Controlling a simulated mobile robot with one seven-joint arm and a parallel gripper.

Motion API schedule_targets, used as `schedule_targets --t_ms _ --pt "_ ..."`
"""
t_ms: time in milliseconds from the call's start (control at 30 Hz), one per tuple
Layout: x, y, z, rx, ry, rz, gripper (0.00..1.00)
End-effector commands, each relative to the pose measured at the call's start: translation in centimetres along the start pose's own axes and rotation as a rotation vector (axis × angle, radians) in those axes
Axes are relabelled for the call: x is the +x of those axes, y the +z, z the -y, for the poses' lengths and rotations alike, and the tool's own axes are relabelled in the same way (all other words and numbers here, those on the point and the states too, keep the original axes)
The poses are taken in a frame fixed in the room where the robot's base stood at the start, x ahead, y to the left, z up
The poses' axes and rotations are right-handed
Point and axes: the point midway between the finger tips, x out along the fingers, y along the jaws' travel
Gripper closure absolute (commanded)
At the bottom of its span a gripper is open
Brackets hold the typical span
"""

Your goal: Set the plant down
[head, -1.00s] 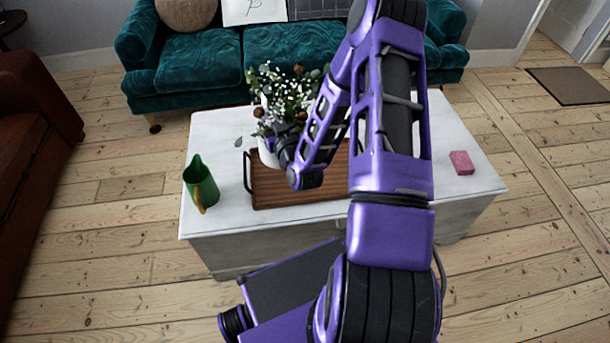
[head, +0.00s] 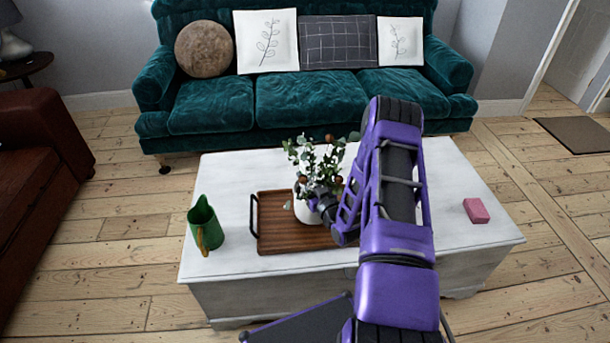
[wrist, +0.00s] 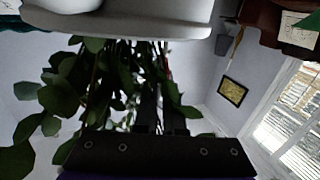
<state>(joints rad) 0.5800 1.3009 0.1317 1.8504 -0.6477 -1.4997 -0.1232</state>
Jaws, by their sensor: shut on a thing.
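The plant (head: 319,157) is a leafy bunch with brown heads in a white pot (head: 306,211). It appears upright at the wooden tray (head: 275,241) on the white table. I cannot tell whether the pot's base touches the tray. In the wrist view the plant's leaves (wrist: 95,95) and the pale pot (wrist: 140,22) fill the upper left, and my fingers are dark among the stems.
A green pitcher (head: 205,226) stands left of the tray, and a pink block (head: 476,210) lies at the table's right. The table (head: 460,180) is bare between the tray and that block. A teal sofa (head: 310,95) stands behind, a brown one (head: 40,150) to the left.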

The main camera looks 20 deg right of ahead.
Motion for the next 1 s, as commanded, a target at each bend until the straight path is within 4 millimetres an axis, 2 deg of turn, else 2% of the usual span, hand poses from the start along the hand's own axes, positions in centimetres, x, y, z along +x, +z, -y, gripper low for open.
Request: schedule_targets --t_ms 133,400,767,800,900,933,1000 --pt "0.1 0.5 0.0 -0.003 0.000 -0.010 1.00" --pt "0.1 3.5 0.1 -0.004 0.000 -0.010 1.00" --pt "0.2 3.6 0.0 -0.004 0.000 -0.011 1.00" --pt "0.0 4.0 0.1 -0.001 0.000 -0.002 0.86" --pt "0.0 4.0 0.1 -0.001 0.000 -0.002 0.68" --pt "0.0 4.0 0.1 -0.001 0.000 -0.002 0.64" --pt "0.0 4.0 0.1 -0.001 0.000 -0.002 0.64"
